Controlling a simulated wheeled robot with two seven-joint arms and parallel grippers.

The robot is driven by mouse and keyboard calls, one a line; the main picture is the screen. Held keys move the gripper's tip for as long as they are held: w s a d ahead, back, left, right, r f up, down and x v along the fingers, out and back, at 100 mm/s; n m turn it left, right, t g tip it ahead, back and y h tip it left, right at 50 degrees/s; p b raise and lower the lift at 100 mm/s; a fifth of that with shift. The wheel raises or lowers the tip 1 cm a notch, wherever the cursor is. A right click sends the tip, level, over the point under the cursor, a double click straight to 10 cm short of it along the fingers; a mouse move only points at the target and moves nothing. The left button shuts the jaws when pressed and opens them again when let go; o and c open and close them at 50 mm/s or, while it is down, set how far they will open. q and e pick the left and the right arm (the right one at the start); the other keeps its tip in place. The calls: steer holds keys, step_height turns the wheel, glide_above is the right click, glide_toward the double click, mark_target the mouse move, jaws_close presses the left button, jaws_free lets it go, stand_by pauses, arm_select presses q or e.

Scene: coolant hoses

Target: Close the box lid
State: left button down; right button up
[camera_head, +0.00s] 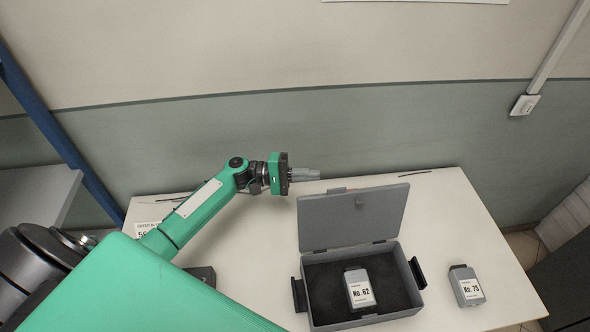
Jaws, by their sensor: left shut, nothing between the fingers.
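A grey box (384,316) stands on the white table with its lid (340,216) raised open at the back. Dark foam lines its inside, and a grey labelled block marked "Ro. 62" (359,288) lies in it. Black latches stick out at the box's left and right sides. My left gripper (316,174) is shut and empty. In the picture it lies just above the lid's upper left corner, near the table's back edge, pointing right. I cannot tell how far it is from the lid. My right gripper is not in view.
Another grey labelled block, marked "Ro. 75" (467,286), stands on the table (446,215) right of the box. A small dark object (203,276) and a printed label sit at the left, partly behind my left arm. The wall (420,130) rises behind the table.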

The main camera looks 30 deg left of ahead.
arm_select(q)
steer(key=d+p, duration=0.1)
steer(key=d, duration=0.1)
steer(key=s+d+p, duration=0.1)
steer(key=p, duration=0.1)
steer(key=d+r+p, duration=0.1)
steer(key=d, duration=0.1)
steer(key=shift+s+d, duration=0.3)
steer(key=shift+s, duration=0.1)
